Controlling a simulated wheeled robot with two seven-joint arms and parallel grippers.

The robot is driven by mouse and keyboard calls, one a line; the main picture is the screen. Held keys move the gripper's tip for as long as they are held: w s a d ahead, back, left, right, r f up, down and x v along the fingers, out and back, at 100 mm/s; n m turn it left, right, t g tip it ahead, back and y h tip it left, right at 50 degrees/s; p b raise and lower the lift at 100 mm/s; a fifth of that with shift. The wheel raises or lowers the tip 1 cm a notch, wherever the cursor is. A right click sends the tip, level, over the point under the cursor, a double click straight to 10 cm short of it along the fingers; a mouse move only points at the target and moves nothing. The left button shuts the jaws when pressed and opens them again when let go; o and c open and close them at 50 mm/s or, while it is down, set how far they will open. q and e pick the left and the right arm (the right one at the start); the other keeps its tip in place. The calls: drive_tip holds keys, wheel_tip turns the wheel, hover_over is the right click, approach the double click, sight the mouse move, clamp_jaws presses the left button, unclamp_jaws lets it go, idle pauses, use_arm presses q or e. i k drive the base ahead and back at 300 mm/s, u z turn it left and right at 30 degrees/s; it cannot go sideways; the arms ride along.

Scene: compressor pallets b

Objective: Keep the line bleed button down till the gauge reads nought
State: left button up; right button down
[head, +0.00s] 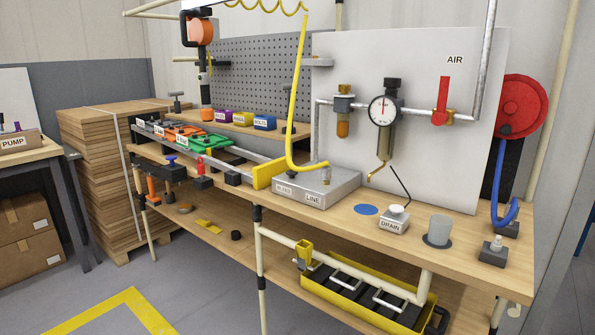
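The line bleed block (337,190) is a grey metal box on the bench, with a label that seems to read BLEED and one that reads LINE. A small metal knob or fitting (326,175) stands on its top, beside the end of the yellow hose (296,110). I cannot tell whether it is pressed; nothing of mine touches it. The round white gauge (383,111) is on the upright panel above the bench. Its face is too small for me to read the needle surely. Neither of my grippers is in view.
A DRAIN block (394,226) with a white button, a blue disc (366,210) and a grey cup (439,230) stand to the right on the bench (465,262). A red valve handle (443,95) and hose reel (521,105) are above.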

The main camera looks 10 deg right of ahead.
sight(291, 174)
drive_tip(key=u, duration=0.55)
drive_tip(key=i, duration=0.55)
drive_tip(key=u, duration=0.8)
drive_tip(key=i, duration=0.9)
drive_tip(key=z, duration=0.75)
drive_tip(key=i, duration=0.8)
drive_tip(key=z, duration=0.95)
